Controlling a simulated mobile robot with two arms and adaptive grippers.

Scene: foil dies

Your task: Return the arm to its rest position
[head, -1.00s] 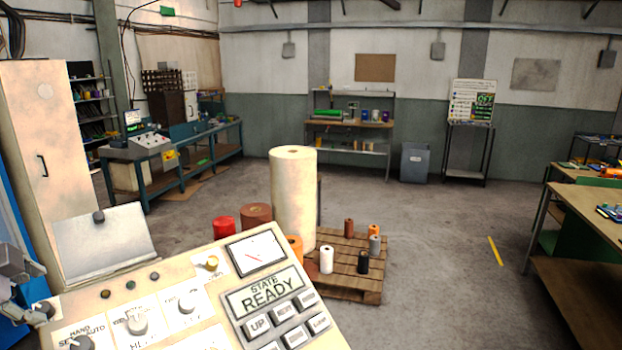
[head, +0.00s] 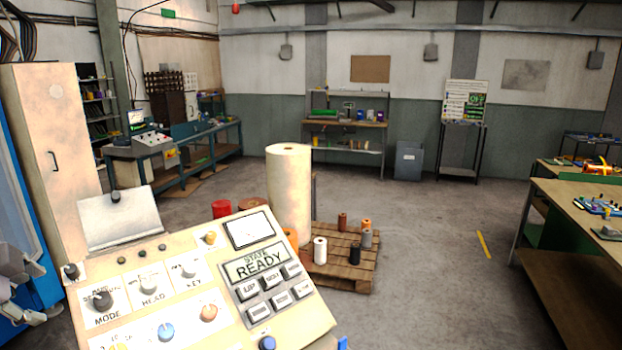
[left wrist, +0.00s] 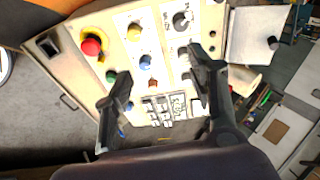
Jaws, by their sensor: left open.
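My left gripper (head: 40,292) shows at the left edge of the head view, just left of the control console (head: 190,235). In the left wrist view, its two dark fingers (left wrist: 155,63) are spread wide with nothing between them. The console panel lies beyond them, apparently apart from the fingertips. The console's display (head: 262,262) reads "STATE READY". A MODE knob (head: 103,300) sits on the panel's left side. The left wrist view also shows a red mushroom button (left wrist: 91,46) on a yellow ring. My right gripper is in neither view.
A tall pale roll (head: 289,195) stands behind the console beside a wooden pallet (head: 340,272) holding small spools. A beige cabinet (head: 55,150) stands at the left. A workbench (head: 575,205) is at the right. Open grey floor (head: 430,240) lies between.

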